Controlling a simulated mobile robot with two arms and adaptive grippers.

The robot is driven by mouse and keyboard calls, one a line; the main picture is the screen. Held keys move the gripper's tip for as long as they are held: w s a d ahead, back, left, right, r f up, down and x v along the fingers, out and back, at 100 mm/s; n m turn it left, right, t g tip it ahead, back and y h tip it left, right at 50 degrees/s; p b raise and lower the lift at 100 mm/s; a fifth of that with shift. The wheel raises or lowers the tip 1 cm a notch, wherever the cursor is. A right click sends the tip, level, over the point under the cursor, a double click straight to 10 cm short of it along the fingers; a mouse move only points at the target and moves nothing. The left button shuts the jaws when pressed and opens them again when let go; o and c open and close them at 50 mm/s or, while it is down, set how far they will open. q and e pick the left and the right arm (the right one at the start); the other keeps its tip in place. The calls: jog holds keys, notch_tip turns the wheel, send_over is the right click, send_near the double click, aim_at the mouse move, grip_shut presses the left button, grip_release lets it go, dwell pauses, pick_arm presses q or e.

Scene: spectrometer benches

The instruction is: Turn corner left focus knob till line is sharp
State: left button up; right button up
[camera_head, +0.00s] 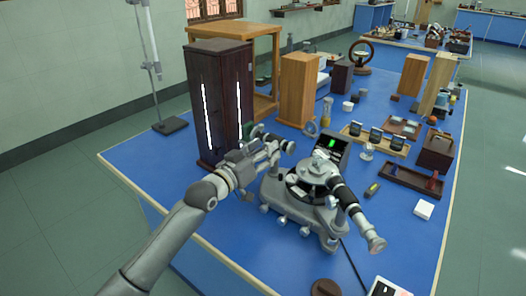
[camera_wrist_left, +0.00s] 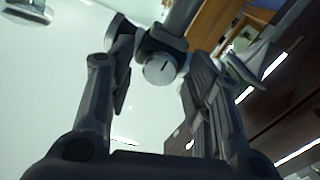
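In the left wrist view a small silver knob (camera_wrist_left: 160,69) with a dark index mark sits under a grey tube. My left gripper (camera_wrist_left: 163,70) is open around it, one finger on each side, with gaps that look small. I cannot tell whether either finger touches it. My right gripper is not in view.
A tall dark wooden cabinet (camera_head: 203,120) with bright vertical slits stands close behind my left gripper. A small box with a green display (camera_head: 331,144) is behind the spectrometer. The bench's front left is clear.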

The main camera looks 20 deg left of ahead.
pick_arm(q)
jog(key=c, duration=0.8)
jog(key=shift+c, duration=0.2)
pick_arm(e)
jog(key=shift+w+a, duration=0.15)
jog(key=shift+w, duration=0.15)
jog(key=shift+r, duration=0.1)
pick_arm(q)
jog(key=shift+m, duration=0.4)
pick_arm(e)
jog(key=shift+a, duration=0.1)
pick_arm(q)
jog(key=shift+m+p, duration=2.3)
jog(key=shift+m, duration=5.9)
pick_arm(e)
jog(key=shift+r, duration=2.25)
